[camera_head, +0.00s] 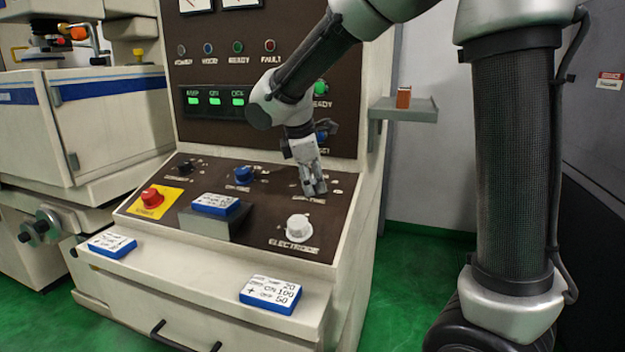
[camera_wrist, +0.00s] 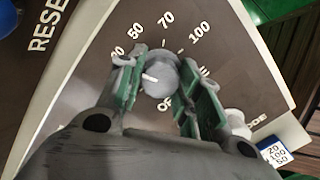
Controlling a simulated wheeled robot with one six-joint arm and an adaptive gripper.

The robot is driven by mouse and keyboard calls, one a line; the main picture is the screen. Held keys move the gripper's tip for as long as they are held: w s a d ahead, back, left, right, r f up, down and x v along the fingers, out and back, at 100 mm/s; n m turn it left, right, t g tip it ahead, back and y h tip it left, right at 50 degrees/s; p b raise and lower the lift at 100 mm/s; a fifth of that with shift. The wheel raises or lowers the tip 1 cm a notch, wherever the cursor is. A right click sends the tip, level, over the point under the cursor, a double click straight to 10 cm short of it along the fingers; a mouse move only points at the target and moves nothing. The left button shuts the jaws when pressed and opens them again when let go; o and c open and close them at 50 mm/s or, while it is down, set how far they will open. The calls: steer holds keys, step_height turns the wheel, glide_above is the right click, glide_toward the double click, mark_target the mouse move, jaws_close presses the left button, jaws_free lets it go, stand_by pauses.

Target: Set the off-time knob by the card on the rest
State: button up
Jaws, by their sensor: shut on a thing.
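My gripper (camera_head: 314,188) reaches down to the right of the console's sloping panel. In the wrist view its fingers (camera_wrist: 168,90) are shut on the grey off-time knob (camera_wrist: 160,77), one finger on each side. The knob's white mark points left in that view, towards the low end of a scale whose 50, 70 and 100 are readable. In the head view my gripper hides the knob. A blue-edged white card (camera_head: 216,204) lies on the grey rest (camera_head: 217,226) on the panel; its print is too small to read.
Two similar cards lie on the ledge below: one at left (camera_head: 112,245), one at right (camera_head: 271,293) reading ON 100, OFF 50. A blue knob (camera_head: 244,175), a white knob (camera_head: 299,227) and a red button (camera_head: 151,197) stand on the panel. A side shelf (camera_head: 408,110) is at right.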

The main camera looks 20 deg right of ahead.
steer(key=o, duration=1)
steer(key=shift+o, duration=0.2)
steer(key=shift+r, duration=0.1)
steer(key=v, duration=1.2)
